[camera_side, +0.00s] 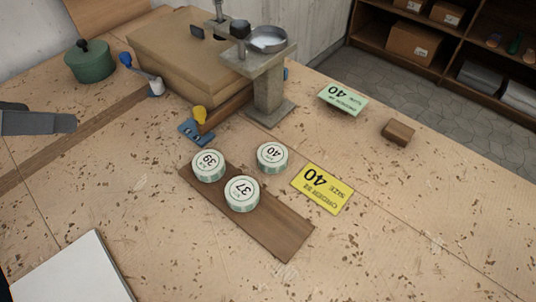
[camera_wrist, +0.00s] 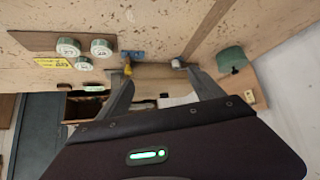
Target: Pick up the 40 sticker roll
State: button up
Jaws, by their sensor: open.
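The 40 sticker roll (camera_side: 272,155) is a round, pale roll with a white top marked 40. It lies flat on the bench beside the brown board, apart from the other rolls. In the wrist view it appears small (camera_wrist: 83,63), its number unreadable. The 39 roll (camera_side: 208,163) and 37 roll (camera_side: 242,192) sit on the board (camera_side: 279,234). My gripper (camera_wrist: 160,76) is open and empty, far from the rolls. A grey part of it shows at the left edge of the side view (camera_side: 38,122).
A yellow size 40 order card (camera_side: 323,188) lies right of the rolls. A green size 40 card (camera_side: 342,98) and wooden block (camera_side: 398,132) lie farther back. A press stand (camera_side: 268,95), green pot (camera_side: 90,62) and white slab (camera_side: 72,272) surround the area. The bench's front right is clear.

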jog(key=w+d+f+m+h, duration=0.2)
jog(key=w+d+f, duration=0.2)
jog(key=d, duration=0.5)
jog(key=m+h, duration=0.3)
jog(key=h, duration=0.1)
send_near(272, 154)
jog(key=shift+w+d+f+t, duration=0.4)
jog(key=shift+w+d+f, duration=0.6)
jog(key=shift+d, duration=0.1)
jog(key=x, duration=0.6)
jog(key=shift+w+d+f, duration=0.15)
jog(key=shift+d+f, duration=0.05)
jog(key=shift+d, duration=0.15)
jog(key=c, duration=1.5)
